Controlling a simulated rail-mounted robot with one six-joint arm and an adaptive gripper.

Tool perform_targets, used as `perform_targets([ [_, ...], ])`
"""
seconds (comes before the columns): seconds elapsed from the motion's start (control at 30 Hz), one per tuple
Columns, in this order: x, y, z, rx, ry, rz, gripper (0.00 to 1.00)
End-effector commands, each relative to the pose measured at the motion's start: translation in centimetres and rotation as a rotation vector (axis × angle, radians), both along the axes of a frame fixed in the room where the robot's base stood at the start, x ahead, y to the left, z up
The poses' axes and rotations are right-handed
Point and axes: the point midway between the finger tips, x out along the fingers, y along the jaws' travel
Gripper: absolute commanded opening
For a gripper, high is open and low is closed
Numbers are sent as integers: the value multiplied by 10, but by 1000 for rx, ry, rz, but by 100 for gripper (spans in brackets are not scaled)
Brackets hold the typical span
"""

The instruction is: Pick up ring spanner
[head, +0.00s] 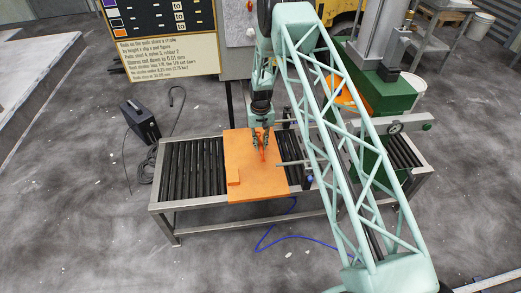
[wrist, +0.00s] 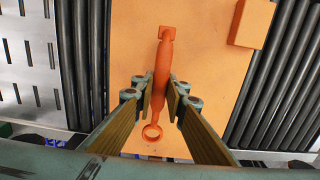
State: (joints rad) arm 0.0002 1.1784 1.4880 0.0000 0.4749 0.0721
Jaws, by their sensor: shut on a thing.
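The orange ring spanner (wrist: 162,75) is between the two fingers of my gripper (wrist: 164,100) in the wrist view. Its ring end (wrist: 152,132) points toward the bottom of that picture and its squared end toward the top. The fingers are shut on the handle near its middle. In the head view my gripper (head: 261,141) is low over the orange board (head: 245,185), and the spanner (head: 263,153) shows as a small orange piece between the fingers. I cannot tell whether the spanner touches the board.
An orange block (head: 233,177) lies on the board's left side; it also shows in the wrist view (wrist: 251,22). The board rests on a roller table (head: 187,170). A gauge frame (head: 395,128) stands to the right. A black box (head: 140,119) is on the floor at left.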

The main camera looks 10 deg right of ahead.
Motion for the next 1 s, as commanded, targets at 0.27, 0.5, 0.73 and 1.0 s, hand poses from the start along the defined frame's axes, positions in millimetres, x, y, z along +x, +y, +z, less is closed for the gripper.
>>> perform_targets([
  [0.27, 0, 0, 32, 0, -1, 0, 0],
  [0.5, 0, 0, 38, 0, 0, 0, 0],
  [0.73, 0, 0, 38, 0, 0, 0, 0],
  [1.0, 0, 0, 38, 0, 0, 0, 0],
])
